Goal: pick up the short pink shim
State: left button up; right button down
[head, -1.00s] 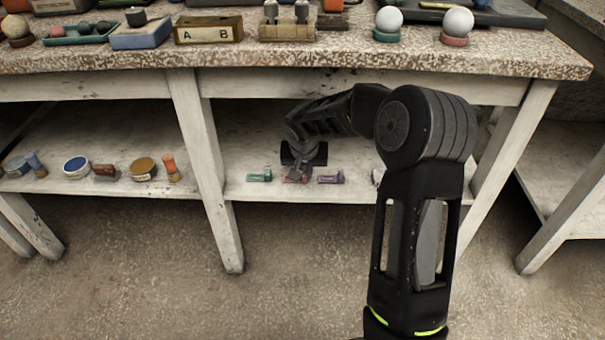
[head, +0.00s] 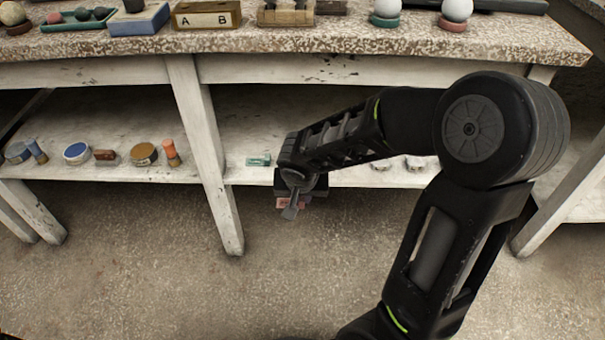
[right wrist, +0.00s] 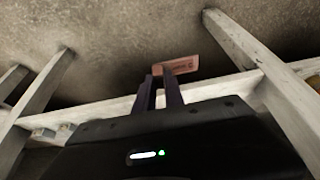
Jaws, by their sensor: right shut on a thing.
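The short pink shim (head: 289,203) is in my right gripper (head: 293,207), in front of the lower shelf's front edge and over the floor. In the right wrist view the shim (right wrist: 181,66) is a flat pinkish piece with faint marking, between the tips of the two fingers (right wrist: 161,78). The gripper is shut on it, and the fingers cover part of it. My left gripper is not in view.
A green shim (head: 259,160) lies on the lower shelf (head: 225,130). Blue, brown and orange items stand on the shelf's left part. A table leg (head: 205,155) stands left of my gripper. The tabletop (head: 350,40) is above, and open floor lies in front.

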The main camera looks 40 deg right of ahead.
jog(key=shift+s+a, duration=0.75)
jog(key=shift+s, duration=0.25)
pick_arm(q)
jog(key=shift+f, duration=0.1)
